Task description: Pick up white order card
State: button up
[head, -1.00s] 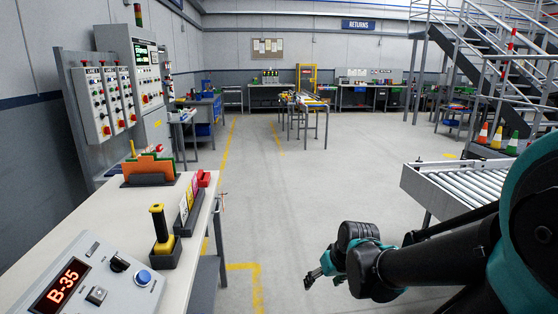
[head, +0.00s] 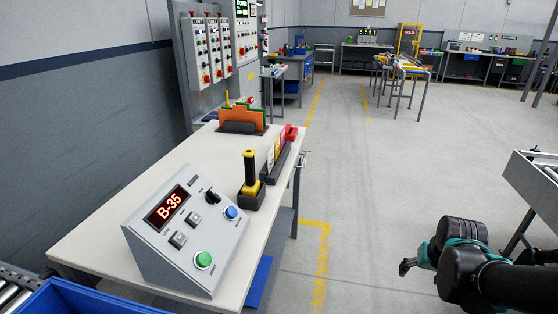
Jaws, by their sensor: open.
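A dark card rack (head: 276,168) stands near the right edge of the white-topped table. It holds a row of upright coloured cards (head: 275,151) seen nearly edge-on, with pale, yellow and pinkish faces. I cannot tell for sure which one is the white order card. My gripper (head: 402,267) is at the lower right, out over the floor. It is open and empty, well apart from the table and the cards.
The table (head: 130,207) also bears a control box showing B-35 (head: 188,232), a yellow-handled tool in a black holder (head: 250,175) and an orange and green rack (head: 240,117). A blue bin (head: 85,299) is at lower left. A roller conveyor (head: 538,170) stands at right; floor between is clear.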

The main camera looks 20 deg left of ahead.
aim_at(271, 155)
jog(key=i+l, duration=0.15)
jog(key=l, duration=0.15)
jog(key=i+l, duration=0.15)
jog(key=l, duration=0.15)
jog(key=l+u, duration=0.15)
jog(key=u, duration=0.25)
jog(key=i+l+u, duration=0.1)
jog(key=u, duration=0.35)
jog(key=l+u, duration=0.25)
jog(key=u, duration=0.15)
